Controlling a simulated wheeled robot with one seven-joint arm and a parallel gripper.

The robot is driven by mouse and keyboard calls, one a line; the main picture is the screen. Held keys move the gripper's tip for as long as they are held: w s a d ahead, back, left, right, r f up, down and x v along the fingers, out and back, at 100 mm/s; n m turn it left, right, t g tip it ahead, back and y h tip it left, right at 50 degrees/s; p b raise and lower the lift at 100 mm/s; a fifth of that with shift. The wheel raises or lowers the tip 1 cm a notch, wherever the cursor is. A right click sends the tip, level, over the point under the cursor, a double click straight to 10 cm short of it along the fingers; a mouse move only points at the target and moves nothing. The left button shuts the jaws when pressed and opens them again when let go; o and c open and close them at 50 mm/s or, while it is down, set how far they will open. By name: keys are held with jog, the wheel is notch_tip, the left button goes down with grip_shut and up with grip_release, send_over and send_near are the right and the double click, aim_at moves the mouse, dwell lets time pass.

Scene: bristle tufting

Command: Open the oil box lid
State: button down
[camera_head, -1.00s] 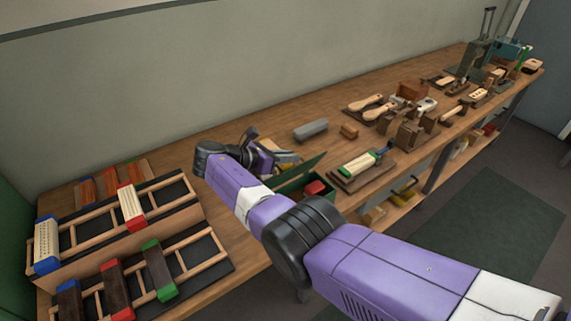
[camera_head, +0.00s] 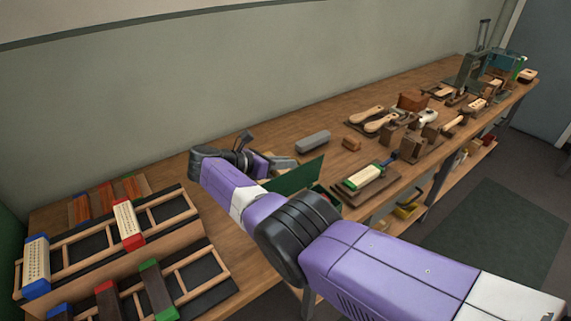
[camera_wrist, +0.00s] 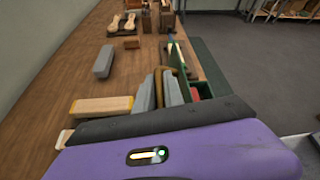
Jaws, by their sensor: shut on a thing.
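The oil box is a small green box whose flat green lid (camera_head: 296,176) stands tilted up in the head view. Most of the box is hidden behind the lid and my arm, with a little red showing at its right. In the wrist view the box (camera_wrist: 204,91) lies just right of my fingers, with something red inside. My gripper (camera_head: 282,163) is at the lid's left, far side and appears shut on the lid. In the wrist view my grey fingers (camera_wrist: 160,88) are close together; the exact contact is hard to see.
A grey block (camera_head: 312,142) and a small brown block (camera_head: 351,144) lie behind the lid. A brush in a fixture (camera_head: 364,178) stands right of the box. Racks of brushes (camera_head: 125,225) fill the bench's left end. Several tools crowd the far right.

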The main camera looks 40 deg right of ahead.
jog(key=shift+f, duration=0.15)
jog(key=c, duration=1.7)
grip_release()
jog(key=shift+c, duration=0.2)
jog(key=v, duration=0.7)
jog(key=shift+a+b, duration=0.3)
jog(key=shift+b, duration=0.1)
jog(key=shift+r, duration=0.25)
